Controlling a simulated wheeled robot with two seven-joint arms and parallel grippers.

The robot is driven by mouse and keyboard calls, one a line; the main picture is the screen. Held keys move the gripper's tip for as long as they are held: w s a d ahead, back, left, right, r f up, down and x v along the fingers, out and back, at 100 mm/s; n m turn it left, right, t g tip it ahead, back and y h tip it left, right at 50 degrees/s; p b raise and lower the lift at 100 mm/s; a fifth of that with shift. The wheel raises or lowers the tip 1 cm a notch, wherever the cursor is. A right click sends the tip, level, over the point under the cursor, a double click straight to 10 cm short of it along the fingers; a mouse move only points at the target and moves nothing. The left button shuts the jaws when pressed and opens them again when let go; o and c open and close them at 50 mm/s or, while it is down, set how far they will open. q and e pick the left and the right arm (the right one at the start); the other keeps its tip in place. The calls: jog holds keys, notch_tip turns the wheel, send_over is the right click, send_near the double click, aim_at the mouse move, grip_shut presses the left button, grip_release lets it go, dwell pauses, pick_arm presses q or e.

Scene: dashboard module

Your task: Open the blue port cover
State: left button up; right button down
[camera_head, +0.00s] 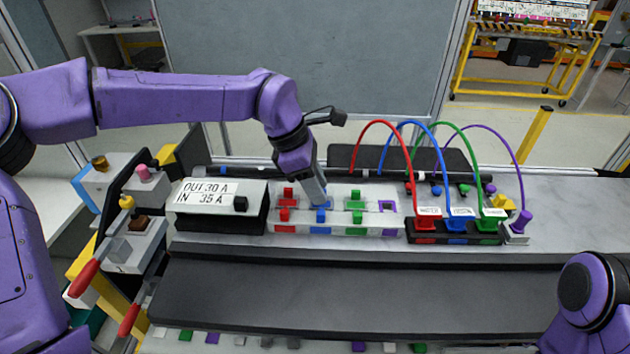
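A white module (340,227) with a row of coloured port covers stands on the dark bench. Red covers are at its left, blue ones beside them, green ones to the right and a purple one at the right end. The front part of the blue port cover (322,216) shows just below my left gripper (318,200). The gripper points down at the blue port and hides part of it. I cannot tell whether its fingers are apart or touch the cover. My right arm shows at the lower right; its gripper is out of view.
A box labelled OUT 30 A, IN 35 A (218,207) stands left of the module. Red, blue, green and purple cables arch over a connector block (455,232) at the right. Levers with red handles (84,278) stand at the far left. The front dark strip (350,295) is clear.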

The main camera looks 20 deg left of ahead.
pick_arm(q)
jog(key=shift+s, duration=0.1)
grip_shut()
dwell(1.2)
jog(key=shift+a, duration=0.1)
